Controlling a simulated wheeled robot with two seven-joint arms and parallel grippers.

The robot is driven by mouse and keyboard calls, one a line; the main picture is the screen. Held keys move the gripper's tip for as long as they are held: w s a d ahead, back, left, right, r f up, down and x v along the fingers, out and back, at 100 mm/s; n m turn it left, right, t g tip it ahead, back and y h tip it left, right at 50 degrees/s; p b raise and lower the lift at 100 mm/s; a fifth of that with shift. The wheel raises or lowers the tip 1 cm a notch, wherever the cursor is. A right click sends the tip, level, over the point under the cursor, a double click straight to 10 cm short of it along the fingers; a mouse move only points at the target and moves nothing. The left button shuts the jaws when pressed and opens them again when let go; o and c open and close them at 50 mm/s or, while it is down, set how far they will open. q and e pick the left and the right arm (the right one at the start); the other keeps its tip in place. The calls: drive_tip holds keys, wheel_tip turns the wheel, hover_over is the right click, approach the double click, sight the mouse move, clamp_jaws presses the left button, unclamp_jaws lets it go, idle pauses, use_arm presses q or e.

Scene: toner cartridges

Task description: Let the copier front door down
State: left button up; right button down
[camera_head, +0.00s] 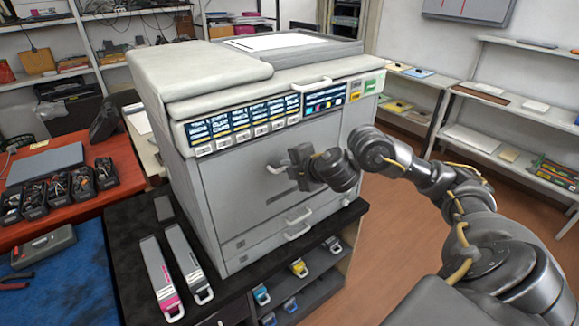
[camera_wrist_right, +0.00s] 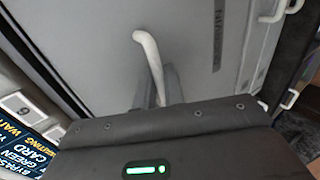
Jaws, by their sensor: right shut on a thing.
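The grey copier (camera_head: 215,90) stands on a black-topped cabinet. Its front door (camera_head: 235,200) is upright and looks flush with the body. My right gripper (camera_head: 292,167) is at the door's white handle (camera_head: 275,169), with its jaws shut on it. In the right wrist view the curved handle (camera_wrist_right: 149,55) runs down between the fingers of my right gripper (camera_wrist_right: 160,86), against the grey door (camera_wrist_right: 90,35). Part of the handle is hidden by the fingers and gripper body. My left gripper is in neither view.
Two long toner cartridges, one magenta-marked (camera_head: 160,278) and one grey (camera_head: 188,262), lie on the black top (camera_head: 125,215) left of the door. Coloured cartridges (camera_head: 299,268) sit on the shelf below. Open wooden floor (camera_head: 390,225) lies to the right.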

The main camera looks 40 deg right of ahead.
drive_tip(key=s+b, duration=0.1)
drive_tip(key=b, duration=0.1)
drive_tip(key=s+f+t+b, duration=0.1)
drive_tip(key=b, duration=0.1)
drive_tip(key=shift+s, duration=0.2)
idle(0.3)
drive_tip(key=s+b, duration=0.1)
drive_tip(key=b, duration=0.1)
drive_tip(key=s+f+t+b, duration=0.1)
drive_tip(key=b, duration=0.2)
drive_tip(key=shift+s+t, duration=0.1)
drive_tip(key=shift+t, duration=0.2)
drive_tip(key=shift+r, duration=0.1)
